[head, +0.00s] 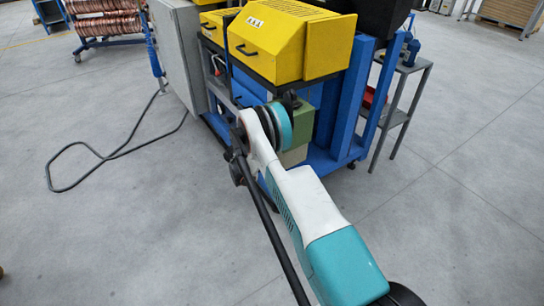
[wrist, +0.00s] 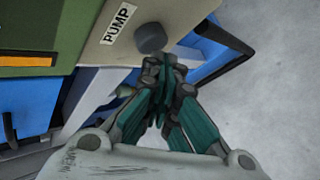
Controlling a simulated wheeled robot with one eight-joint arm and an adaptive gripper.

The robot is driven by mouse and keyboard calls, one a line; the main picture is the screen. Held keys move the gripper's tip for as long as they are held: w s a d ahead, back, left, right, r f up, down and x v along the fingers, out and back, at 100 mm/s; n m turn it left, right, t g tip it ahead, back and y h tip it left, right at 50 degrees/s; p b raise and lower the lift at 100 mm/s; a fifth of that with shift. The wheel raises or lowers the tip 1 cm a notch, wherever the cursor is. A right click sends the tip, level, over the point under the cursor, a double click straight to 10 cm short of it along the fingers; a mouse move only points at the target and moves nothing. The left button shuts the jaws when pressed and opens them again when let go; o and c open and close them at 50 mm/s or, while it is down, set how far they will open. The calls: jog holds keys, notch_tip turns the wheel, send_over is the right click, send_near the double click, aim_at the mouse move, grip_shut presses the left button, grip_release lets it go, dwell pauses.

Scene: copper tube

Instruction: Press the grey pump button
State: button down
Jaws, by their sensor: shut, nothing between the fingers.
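The grey pump button (wrist: 150,38) is a dark round knob on a beige panel (wrist: 95,47), beside a white label reading PUMP (wrist: 117,22) in the wrist view. My gripper (wrist: 165,62) is shut and empty. Its fingertips lie just below the button in the picture; I cannot tell whether they touch it. In the head view my arm reaches to the machine (head: 284,42), and my gripper and the button are hidden behind the arm.
The machine has yellow covers and a blue frame (head: 344,115). A grey shelf stand (head: 405,95) is to its right. A grey cabinet (head: 178,50) is on its left, with a black cable (head: 110,155) on the floor. The floor at right is clear.

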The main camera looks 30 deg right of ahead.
jog(key=shift+d, duration=0.6)
dwell(0.9)
jog(key=shift+a, duration=0.95)
jog(key=shift+a, duration=0.1)
jog(key=shift+s+a, duration=0.1)
jog(key=shift+a, duration=2.35)
